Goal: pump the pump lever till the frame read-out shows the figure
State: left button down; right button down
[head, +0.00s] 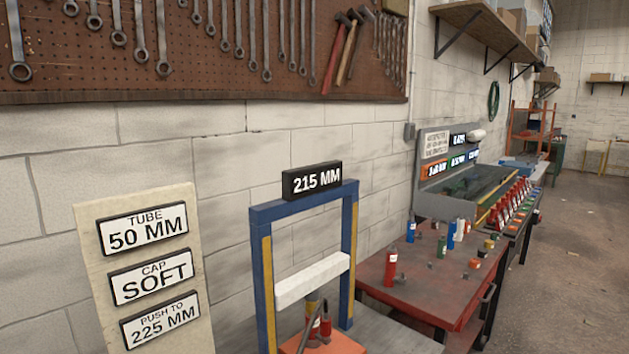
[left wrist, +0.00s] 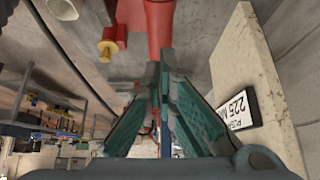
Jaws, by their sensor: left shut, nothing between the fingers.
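The frame (head: 260,290) has blue posts, a top beam and a white crossbar (head: 312,280) partway up. The black read-out (head: 311,180) on its top beam shows 215 MM. A board (head: 90,215) at the left bears signs, the lowest (head: 160,320) reading PUSH TO 225 MM; this sign also shows in the left wrist view (left wrist: 238,108). My left gripper (left wrist: 160,72) is shut and empty, its fingertips close to a red bar (left wrist: 160,28), which looks like the pump lever. I cannot tell whether they touch. My right gripper is not in view.
An orange-red base (head: 340,344) with dark and red parts stands below the crossbar. A red table (head: 435,285) with small bottles and parts stands to the right. A wall with a wrench pegboard (head: 210,50) rises behind. The floor at the far right is clear.

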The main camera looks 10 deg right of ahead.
pick_arm(q)
jog(key=shift+f, duration=0.1)
dwell(0.5)
notch_tip(320, 180, down, 10)
jog(key=b, duration=0.5)
jog(key=shift+d+f, duration=0.1)
notch_tip(320, 180, up, 9)
jog(key=p, duration=0.8)
jog(key=shift+f, duration=0.2)
jog(key=shift+w+f, duration=0.1)
jog(key=shift+f, duration=0.2)
